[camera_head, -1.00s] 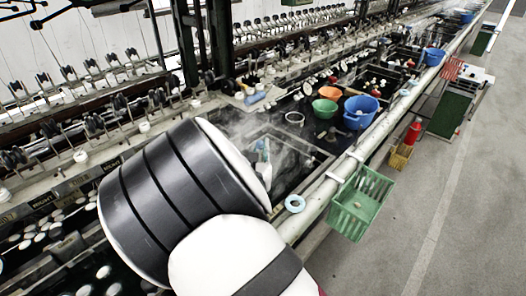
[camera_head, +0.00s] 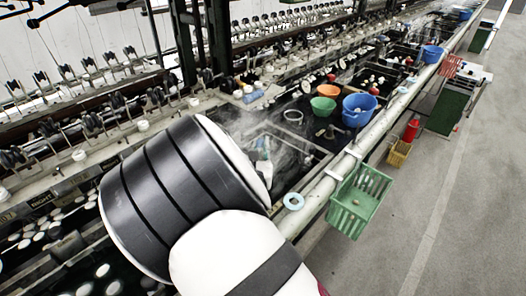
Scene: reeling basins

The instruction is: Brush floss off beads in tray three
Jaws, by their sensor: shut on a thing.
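My arm, a dark ribbed cylinder and a white link, fills the lower left of the head view and hides what is behind it. My gripper is not visible. A small pale blue and white object (camera_head: 263,168) shows just past the arm's right edge, over the dark steaming basin (camera_head: 309,166); I cannot tell what it is. Several pale rounded pieces (camera_head: 38,237) lie in a dark tray at the lower left, partly hidden by my arm. I cannot make out a brush, floss or which tray is number three.
A pale pipe (camera_head: 322,188) runs along the basins' front, with a light blue ring (camera_head: 293,201) and a green basket (camera_head: 360,200) beside it. Blue (camera_head: 357,110), green (camera_head: 323,106) and orange (camera_head: 329,91) bowls stand farther back.

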